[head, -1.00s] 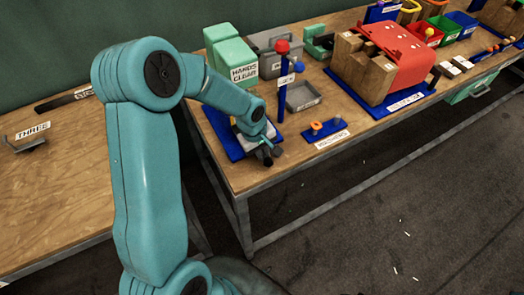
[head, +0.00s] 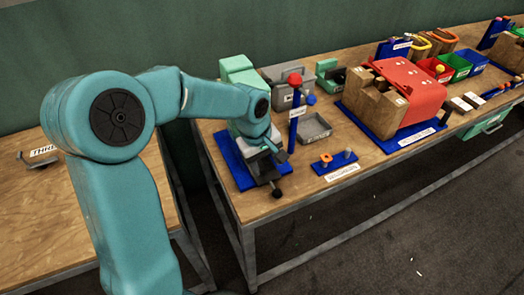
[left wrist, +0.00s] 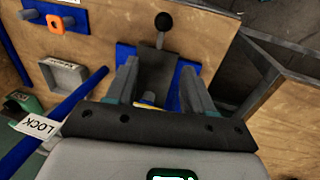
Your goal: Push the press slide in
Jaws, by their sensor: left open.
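The mint green press (head: 238,72) stands on a blue base (head: 227,158) near the table's left end. Its grey slide (head: 262,170) points toward the front edge and ends in a black knob (head: 277,194); the slide (left wrist: 157,65) and knob (left wrist: 163,22) also show in the left wrist view. My left gripper (head: 277,150) is open above the slide. In the left wrist view its two fingers stand either side of the slide, with the knob beyond their tips. I cannot tell whether they touch it. My left forearm covers much of the press.
A blue post with a red ball (head: 295,80) and LOCK label (left wrist: 37,126) stands close beside the press. A grey tray (head: 316,128) and a small blue plate (head: 335,163) lie to the right. Open floor lies in front.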

